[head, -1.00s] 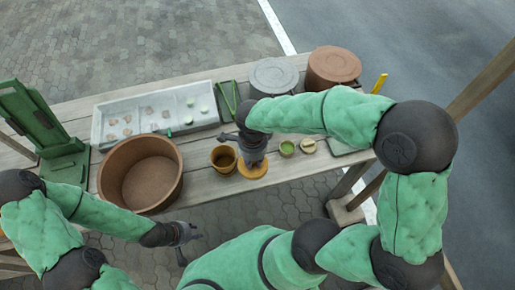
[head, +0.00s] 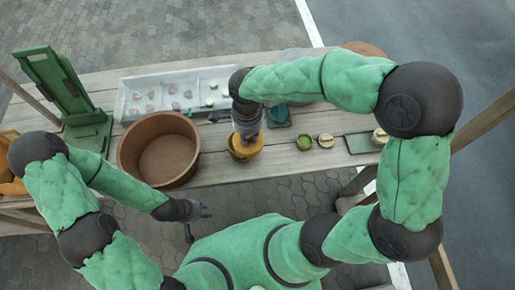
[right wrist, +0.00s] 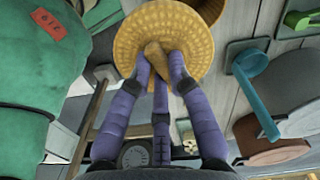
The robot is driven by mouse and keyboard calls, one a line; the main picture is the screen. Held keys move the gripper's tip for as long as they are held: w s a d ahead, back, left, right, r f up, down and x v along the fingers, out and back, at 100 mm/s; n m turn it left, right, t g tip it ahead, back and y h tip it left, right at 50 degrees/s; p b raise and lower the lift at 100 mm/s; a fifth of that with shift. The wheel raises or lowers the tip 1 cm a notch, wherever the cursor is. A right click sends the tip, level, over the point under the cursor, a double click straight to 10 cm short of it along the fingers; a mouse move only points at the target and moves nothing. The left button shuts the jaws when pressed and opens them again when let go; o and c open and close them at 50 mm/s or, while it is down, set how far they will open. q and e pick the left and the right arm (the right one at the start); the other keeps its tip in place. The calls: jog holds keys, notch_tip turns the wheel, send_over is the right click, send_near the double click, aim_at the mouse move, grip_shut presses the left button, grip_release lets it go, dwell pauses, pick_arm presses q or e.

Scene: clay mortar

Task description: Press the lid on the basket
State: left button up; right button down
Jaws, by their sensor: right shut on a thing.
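The lid (head: 258,143) is a round, straw-coloured woven disc. In the right wrist view it fills the top middle (right wrist: 135,45), seen from above. My right gripper (right wrist: 158,62) is shut on its knob with purple-wrapped fingers. In the head view the right gripper (head: 246,134) points down with the lid just over the small brown basket (head: 237,156). The basket's lower-left edge shows; the lid and gripper hide most of it. I cannot tell whether the lid touches the rim. My left gripper (head: 197,211) is open and empty, low in front of the table.
A large brown tub (head: 128,150) stands left of the basket. A partitioned white tray (head: 127,95) with small pieces lies behind. A green stand (head: 57,90) is at far left.

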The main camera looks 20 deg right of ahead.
jog(key=w+n, duration=0.1)
jog(key=w, duration=0.1)
jog(key=w+a+n, duration=0.1)
jog(key=w, duration=0.1)
jog(key=shift+w+a+f, duration=0.15)
jog(key=shift+w, duration=0.25)
jog(key=shift+f+b, duration=2.15)
jog(key=shift+f, duration=0.6)
jog(key=shift+f+b, duration=0.55)
dwell(0.4)
jog(key=c, duration=1.1)
grip_release()
jog(key=o, duration=0.5)
